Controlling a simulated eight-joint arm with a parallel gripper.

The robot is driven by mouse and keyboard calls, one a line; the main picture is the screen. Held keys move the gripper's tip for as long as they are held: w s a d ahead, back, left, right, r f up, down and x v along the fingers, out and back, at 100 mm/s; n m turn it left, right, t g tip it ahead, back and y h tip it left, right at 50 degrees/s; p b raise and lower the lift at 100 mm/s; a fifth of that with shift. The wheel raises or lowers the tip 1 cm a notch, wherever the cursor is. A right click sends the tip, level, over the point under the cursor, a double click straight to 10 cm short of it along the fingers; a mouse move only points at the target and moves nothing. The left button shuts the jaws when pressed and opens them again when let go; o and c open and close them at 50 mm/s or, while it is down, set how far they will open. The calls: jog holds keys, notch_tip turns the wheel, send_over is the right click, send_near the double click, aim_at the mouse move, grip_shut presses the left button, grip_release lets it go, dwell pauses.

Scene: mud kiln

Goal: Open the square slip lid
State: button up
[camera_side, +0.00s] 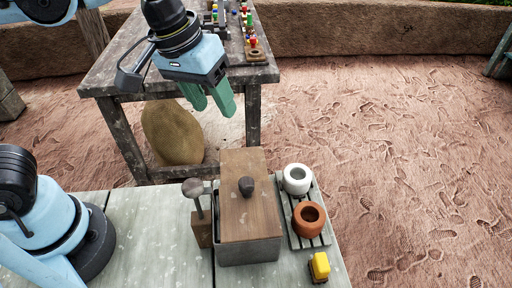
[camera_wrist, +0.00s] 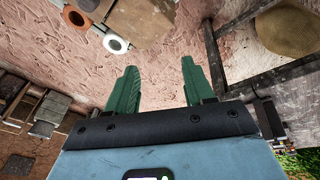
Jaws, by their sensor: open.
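The square slip lid (camera_side: 249,215) is a brown wooden slab lying flat on a grey box (camera_side: 250,252) on the near table. A dark round knob (camera_side: 247,186) stands up from it. The lid covers the box, so the inside is hidden. My gripper (camera_side: 214,108) has green fingers, spread apart and empty. It hangs above and beyond the box, up and left of the knob in the side view, clear of the lid. In the wrist view my gripper (camera_wrist: 158,66) shows open, with part of the box at the top edge.
A slatted rack (camera_side: 300,242) beside the box holds a white pot (camera_side: 297,179) and a terracotta pot (camera_side: 308,218). A yellow item (camera_side: 319,266) lies in front of it. A mallet-like tool (camera_side: 196,200) stands left of the box. A far wooden table (camera_side: 125,70) holds small coloured items.

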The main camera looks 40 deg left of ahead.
aim_at(247, 181)
jog(key=s+d+r+n+g+y, duration=0.1)
jog(key=s+d+r+n+g, duration=0.25)
jog(key=d, duration=0.75)
jog(key=shift+m, duration=0.85)
jog(key=shift+s+a+f, duration=0.1)
jog(key=shift+a+f, duration=0.05)
jog(key=shift+f, duration=2.6)
jog(key=shift+s+a+f, duration=0.1)
jog(key=shift+f, duration=2.65)
grip_shut()
